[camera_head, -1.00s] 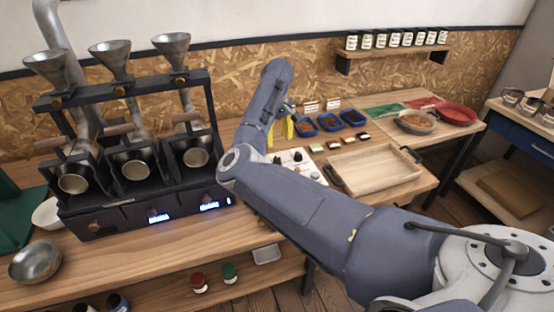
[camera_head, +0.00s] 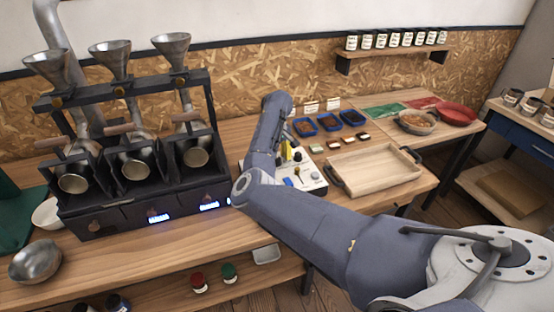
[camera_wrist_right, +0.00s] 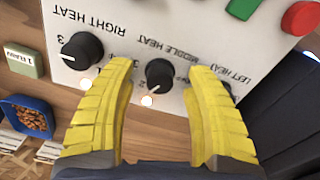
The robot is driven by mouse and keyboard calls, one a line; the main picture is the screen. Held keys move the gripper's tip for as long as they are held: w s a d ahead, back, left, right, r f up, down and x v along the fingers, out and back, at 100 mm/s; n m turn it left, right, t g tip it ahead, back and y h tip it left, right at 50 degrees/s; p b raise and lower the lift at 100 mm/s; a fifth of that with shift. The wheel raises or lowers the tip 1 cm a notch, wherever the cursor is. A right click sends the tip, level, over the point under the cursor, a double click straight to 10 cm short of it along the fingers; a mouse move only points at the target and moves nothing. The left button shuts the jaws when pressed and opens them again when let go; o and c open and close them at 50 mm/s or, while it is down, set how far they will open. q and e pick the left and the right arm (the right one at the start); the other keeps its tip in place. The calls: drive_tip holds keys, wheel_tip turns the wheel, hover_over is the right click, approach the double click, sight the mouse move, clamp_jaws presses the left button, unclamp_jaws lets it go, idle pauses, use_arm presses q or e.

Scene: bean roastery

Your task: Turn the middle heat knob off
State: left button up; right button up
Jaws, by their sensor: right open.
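The white control panel (camera_head: 312,186) lies on the bench, partly behind my right arm in the head view. In the right wrist view its lettering is upside down. The black middle heat knob (camera_wrist_right: 160,73) has a white pointer towards the picture's lower left, with a lit lamp (camera_wrist_right: 147,100) below it. My right gripper (camera_wrist_right: 161,70) is open, its yellow fingers on either side of this knob with gaps showing; I cannot tell their height above the panel. The right heat knob (camera_wrist_right: 82,50) is outside the fingers. The left heat knob is mostly hidden by a finger. My left gripper is not in view.
The roaster (camera_head: 130,205) with funnels stands left of my arm. A wooden tray (camera_head: 345,188) lies right of the panel, with blue bins (camera_head: 328,122) behind.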

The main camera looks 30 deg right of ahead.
clamp_jaws()
idle(0.3)
